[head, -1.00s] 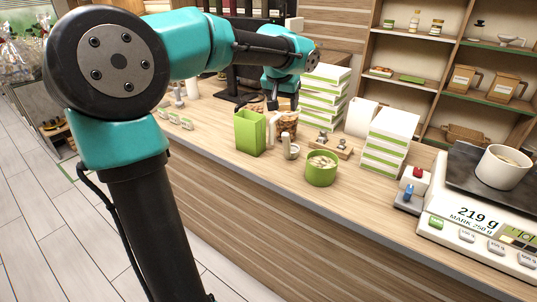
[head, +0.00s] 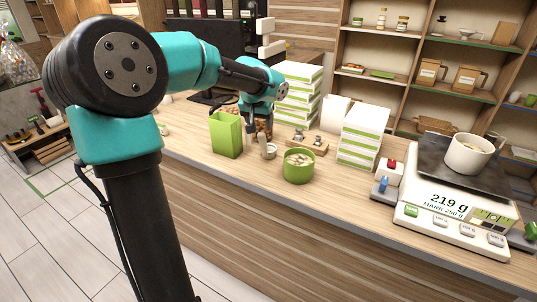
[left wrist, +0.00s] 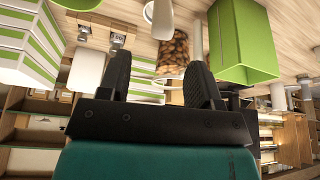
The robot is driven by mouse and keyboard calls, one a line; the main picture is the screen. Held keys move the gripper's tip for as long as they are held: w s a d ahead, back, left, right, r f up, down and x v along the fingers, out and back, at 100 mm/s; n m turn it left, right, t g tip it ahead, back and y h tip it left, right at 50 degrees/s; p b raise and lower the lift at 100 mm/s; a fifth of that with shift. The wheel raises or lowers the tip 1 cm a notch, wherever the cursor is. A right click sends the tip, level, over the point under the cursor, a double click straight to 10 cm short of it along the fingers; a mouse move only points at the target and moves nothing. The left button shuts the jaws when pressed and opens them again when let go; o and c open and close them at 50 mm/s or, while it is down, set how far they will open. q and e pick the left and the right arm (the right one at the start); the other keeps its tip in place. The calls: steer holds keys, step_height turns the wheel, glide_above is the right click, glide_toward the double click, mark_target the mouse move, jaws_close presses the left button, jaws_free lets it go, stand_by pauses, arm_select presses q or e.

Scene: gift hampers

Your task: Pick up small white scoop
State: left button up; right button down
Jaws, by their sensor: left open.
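The small white scoop (head: 269,151) is on the counter between the green box and the green tub, its pale handle pointing up. It also shows at the top of the left wrist view (left wrist: 160,18), partly cut off. My left gripper (head: 250,134) is just left of and behind the scoop, close to the green box. In the left wrist view its two fingers (left wrist: 158,62) are spread apart with nothing held between them. The scoop lies beyond the fingertips, apart from them. My right gripper is not in view.
A green open box (head: 226,136) and a jar of nuts (left wrist: 174,52) stand close to the gripper. A green tub (head: 299,168) is right of the scoop. White-and-green boxes (head: 362,135) and a scale (head: 455,222) stand further right. The counter's front strip is clear.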

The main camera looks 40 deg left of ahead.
mark_target(261, 134)
arm_select(q)
steer(key=shift+x, duration=1.75)
steer(key=shift+f, duration=0.15)
steer(key=shift+x, duration=2.5)
jaws_close()
